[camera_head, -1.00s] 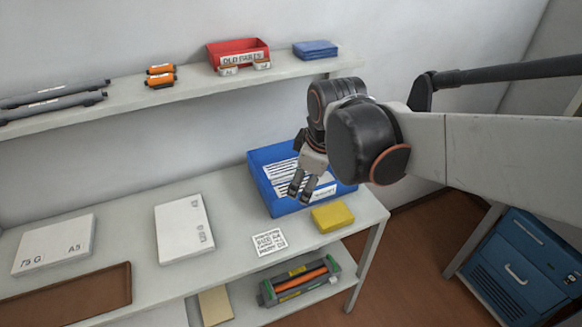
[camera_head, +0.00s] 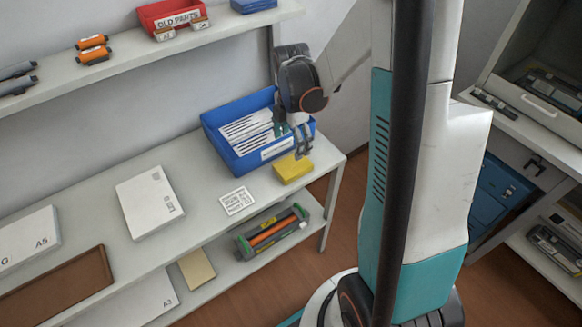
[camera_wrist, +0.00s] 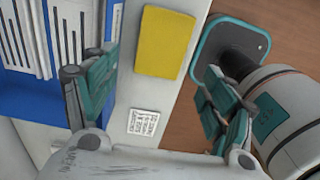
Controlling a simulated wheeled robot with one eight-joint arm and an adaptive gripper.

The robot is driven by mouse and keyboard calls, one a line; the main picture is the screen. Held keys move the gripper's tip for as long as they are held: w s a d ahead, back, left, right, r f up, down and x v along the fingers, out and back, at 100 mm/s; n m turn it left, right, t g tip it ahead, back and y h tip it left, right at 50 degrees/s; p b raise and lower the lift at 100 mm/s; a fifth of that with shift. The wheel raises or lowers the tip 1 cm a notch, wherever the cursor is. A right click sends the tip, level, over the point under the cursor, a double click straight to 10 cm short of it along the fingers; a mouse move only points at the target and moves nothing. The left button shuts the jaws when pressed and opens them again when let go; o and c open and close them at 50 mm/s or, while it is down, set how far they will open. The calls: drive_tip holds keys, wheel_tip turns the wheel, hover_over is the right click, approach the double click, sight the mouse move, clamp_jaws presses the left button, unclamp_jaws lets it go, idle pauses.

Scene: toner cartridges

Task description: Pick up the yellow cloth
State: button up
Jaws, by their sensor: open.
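The yellow cloth (camera_head: 293,168) is a flat folded block lying on the table top, near its right end and just in front of the blue tray. It also shows in the wrist view (camera_wrist: 165,42), up and between the fingers. My gripper (camera_head: 303,153) is open and empty, above the cloth and by the front right corner of the tray. In the wrist view my gripper's two teal-padded fingers (camera_wrist: 158,98) stand wide apart, with the cloth beyond their tips.
The blue tray (camera_head: 272,152) with papers stands behind the cloth. A printed label (camera_head: 237,201) lies to its left. White paper packs (camera_head: 150,202) lie farther left. A toner cartridge (camera_head: 272,234) sits on the lower shelf. The upper shelf (camera_head: 130,62) holds a red bin (camera_head: 172,16).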

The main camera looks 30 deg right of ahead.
drive_tip(key=b, duration=0.1)
hover_over(293, 165)
drive_tip(key=f, duration=0.4)
drive_tip(key=shift+w+a+f, duration=0.1)
drive_tip(key=shift+w+f, duration=0.05)
drive_tip(key=shift+w, duration=0.05)
drive_tip(key=shift+s+f+b, duration=0.15)
drive_tip(key=shift+f+b, duration=1.3)
drive_tip(key=shift+f, duration=1.15)
drive_tip(key=c, duration=0.6)
